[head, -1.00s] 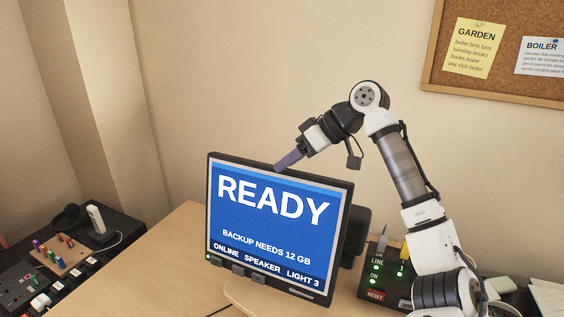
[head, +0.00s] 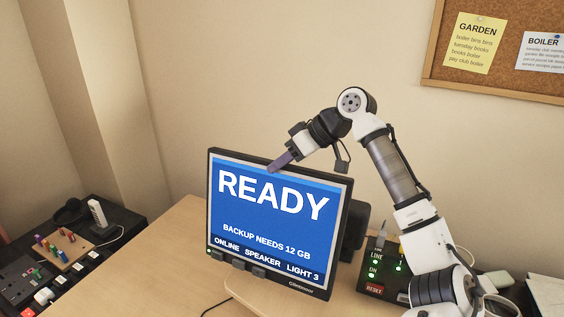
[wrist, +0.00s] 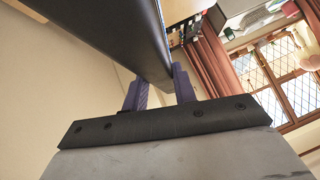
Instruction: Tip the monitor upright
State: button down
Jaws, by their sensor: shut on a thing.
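The monitor (head: 268,218) stands on the wooden desk with a black frame and a lit blue screen reading READY, BACKUP NEEDS 12 GB. In the head view it looks close to upright, with its top edge sloping down to the right; its exact tilt is hard to tell. My gripper (head: 272,168) is at the middle of the monitor's top edge, one finger showing in front of the screen. In the wrist view the purple fingers (wrist: 160,88) are on either side of the monitor's dark edge (wrist: 148,45), shut on it. Most of the stand is hidden behind the screen.
A black box with green lights and a red RESET label (head: 374,289) is right of the monitor, near my arm. A dark side table (head: 100,265) with switches and a pegged board is at left. The desk (head: 165,255) is clear left of the monitor. A corkboard (head: 500,85) hangs at upper right.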

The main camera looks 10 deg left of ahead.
jog(key=shift+s, duration=0.1)
jog(key=shift+s+a+f+b, duration=0.1)
jog(key=shift+s+f+b, duration=0.15)
jog(key=shift+b, duration=0.3)
jog(key=s, duration=0.1)
jog(key=t+b, duration=0.1)
jog(key=s+n+b, duration=0.1)
jog(key=shift+s+a+t+h, duration=0.25)
jog(key=shift+s+t+h, duration=0.05)
jog(key=shift+s+t, duration=0.1)
jog(key=shift+s+a+r+b, duration=0.1)
jog(key=shift+s+r+b, duration=0.05)
jog(key=shift+s+b, duration=0.15)
jog(key=c, duration=1.1)
grip_release()
jog(key=shift+r, duration=0.1)
